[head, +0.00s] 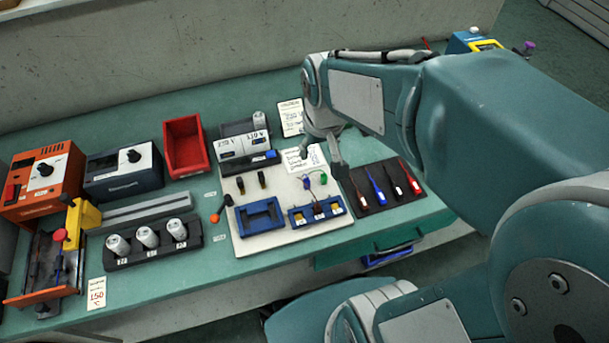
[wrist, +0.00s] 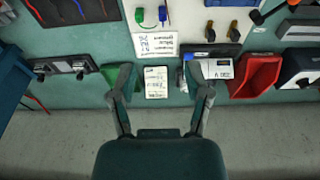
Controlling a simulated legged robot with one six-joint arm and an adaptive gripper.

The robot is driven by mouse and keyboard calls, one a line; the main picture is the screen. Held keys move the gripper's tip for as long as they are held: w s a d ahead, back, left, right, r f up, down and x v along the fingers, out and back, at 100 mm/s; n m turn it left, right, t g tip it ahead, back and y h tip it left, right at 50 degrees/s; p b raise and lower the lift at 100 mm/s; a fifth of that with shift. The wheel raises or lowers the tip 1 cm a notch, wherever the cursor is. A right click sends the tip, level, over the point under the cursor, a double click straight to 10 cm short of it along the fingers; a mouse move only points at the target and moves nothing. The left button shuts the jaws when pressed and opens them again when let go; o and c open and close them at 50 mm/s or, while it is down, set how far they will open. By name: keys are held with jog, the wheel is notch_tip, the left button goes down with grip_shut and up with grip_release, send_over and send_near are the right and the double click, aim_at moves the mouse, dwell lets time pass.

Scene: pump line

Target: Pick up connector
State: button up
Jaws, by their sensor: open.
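Small connectors stand on the white board (head: 283,235); I cannot tell which one the task means. My gripper (head: 321,158) is open and empty above the back right of the board. In the wrist view its fingers (wrist: 160,85) are spread over a paper card.
A blue frame (head: 260,218) and a blue holder (head: 316,212) sit on the board. A grey meter block (head: 243,146) and red bin (head: 184,146) stand behind. A dark mat (head: 388,188) with several tools lies right. Three white cylinders (head: 147,237) stand left.

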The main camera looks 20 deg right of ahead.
jog(key=g, duration=0.2)
send_over(307, 180)
jog(key=s, duration=0.1)
notch_tip(307, 180, down, 8)
jog(key=f, duration=0.5)
jog(key=shift+d+f, duration=0.25)
jog(key=shift+d, duration=0.05)
jog(key=shift+w+a+f, duration=0.1)
jog(key=shift+w+f, duration=0.1)
jog(key=shift+f, duration=0.7)
jog(key=shift+w+a+f, duration=0.15)
jog(key=shift+w+f, duration=0.05)
jog(key=shift+f, duration=0.65)
jog(key=shift+w+a+f, duration=0.1)
jog(key=shift+w+f, duration=0.1)
jog(key=shift+f, duration=0.7)
grip_shut()
